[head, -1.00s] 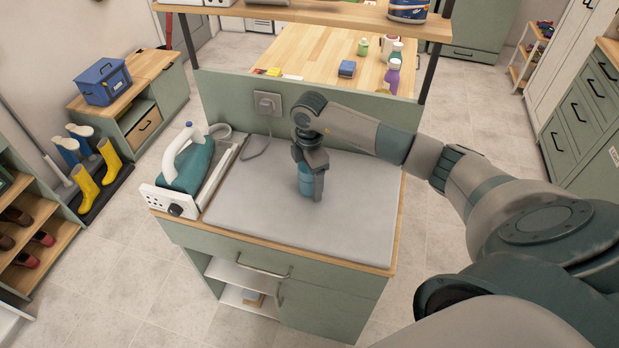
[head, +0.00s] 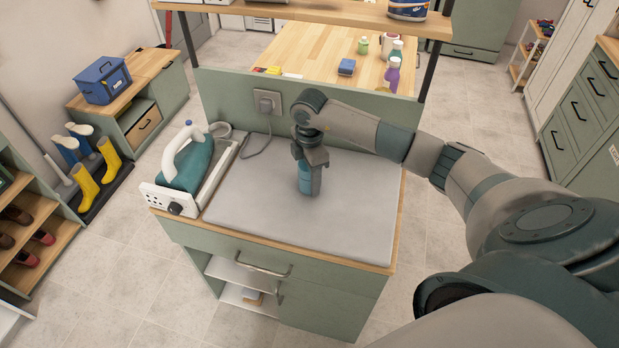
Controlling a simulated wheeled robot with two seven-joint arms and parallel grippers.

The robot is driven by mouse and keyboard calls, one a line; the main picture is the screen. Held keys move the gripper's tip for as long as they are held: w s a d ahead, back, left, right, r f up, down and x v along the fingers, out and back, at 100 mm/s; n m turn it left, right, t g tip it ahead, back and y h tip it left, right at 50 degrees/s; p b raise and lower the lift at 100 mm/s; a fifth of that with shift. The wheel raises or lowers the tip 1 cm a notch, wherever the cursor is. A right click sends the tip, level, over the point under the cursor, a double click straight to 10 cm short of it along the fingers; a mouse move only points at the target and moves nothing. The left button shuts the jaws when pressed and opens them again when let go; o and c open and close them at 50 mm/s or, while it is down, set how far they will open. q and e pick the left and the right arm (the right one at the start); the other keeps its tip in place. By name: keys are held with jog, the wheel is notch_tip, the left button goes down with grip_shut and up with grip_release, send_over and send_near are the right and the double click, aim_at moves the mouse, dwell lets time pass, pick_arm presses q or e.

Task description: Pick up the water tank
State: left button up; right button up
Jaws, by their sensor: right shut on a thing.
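The water tank (head: 304,184) is a small blue piece over the middle of the grey ironing pad (head: 358,205). My right gripper (head: 309,178) points down from above and is shut on it, with its fingers on either side hiding much of it. I cannot tell whether the tank's bottom touches the pad or hangs just above it. My left gripper is not in view.
A teal and white iron (head: 190,163) rests on its white station (head: 163,199) at the left of the pad. A cord runs to a wall socket (head: 267,102) behind. A shelf (head: 330,14) on dark posts stands over the counter's back. The pad is otherwise clear.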

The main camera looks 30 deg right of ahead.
jog(key=shift+r, duration=0.2)
jog(key=shift+r+b, duration=1.1)
jog(key=shift+r, duration=0.4)
jog(key=s+d+r+b, duration=0.5)
jog(key=s+d+r, duration=0.2)
jog(key=s+d, duration=0.1)
jog(key=shift+d+r, duration=0.15)
jog(key=shift+r, duration=0.05)
dwell(1.5)
